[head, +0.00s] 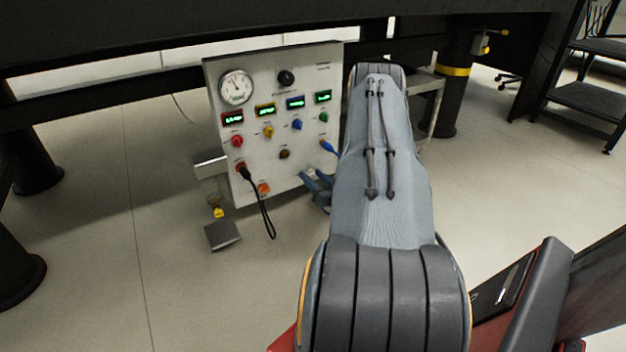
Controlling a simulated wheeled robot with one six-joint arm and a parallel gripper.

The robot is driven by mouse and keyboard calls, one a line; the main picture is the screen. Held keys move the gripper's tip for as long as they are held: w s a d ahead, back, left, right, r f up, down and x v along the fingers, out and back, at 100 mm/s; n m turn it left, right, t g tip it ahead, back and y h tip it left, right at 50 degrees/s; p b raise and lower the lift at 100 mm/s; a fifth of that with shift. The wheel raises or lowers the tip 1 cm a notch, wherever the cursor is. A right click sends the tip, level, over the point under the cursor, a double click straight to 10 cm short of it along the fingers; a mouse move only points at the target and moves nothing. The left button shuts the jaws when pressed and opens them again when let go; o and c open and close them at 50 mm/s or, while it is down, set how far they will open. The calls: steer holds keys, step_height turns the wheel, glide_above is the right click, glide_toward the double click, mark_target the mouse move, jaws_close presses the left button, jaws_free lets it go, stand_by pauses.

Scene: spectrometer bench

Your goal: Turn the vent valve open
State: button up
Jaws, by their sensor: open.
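A pale upright panel (265,178) stands under the dark bench and carries the controls. Its labels are too small to read, so I cannot tell which control is the vent valve. A blue handle (328,147) shows at its right side, close to my arm. A black knob (286,77) is near the top, and an orange knob (264,188) is low down. My gripper (315,181) is partly hidden behind my own arm. Its visible fingers are open, near the panel's lower right, below the blue handle. I see nothing held in them; contact with the panel cannot be told.
A round gauge (236,87) and several small displays sit above coloured knobs. A black cable (264,212) hangs from the panel's lower left. A small stand with a grey plate (222,235) is left of it. Dark bench legs (455,95) flank the area. The front-left floor is clear.

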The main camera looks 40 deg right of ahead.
steer(key=c, duration=1.1)
steer(key=shift+o, duration=0.2)
steer(key=shift+m+p, duration=0.3)
steer(key=m+p, duration=0.3)
steer(key=shift+s+r, duration=0.1)
steer(key=m+p, duration=0.3)
steer(key=m, duration=0.2)
steer(key=m+p, duration=0.2)
steer(key=m, duration=0.2)
steer(key=shift+m+p, duration=0.55)
steer(key=shift+m, duration=1.95)
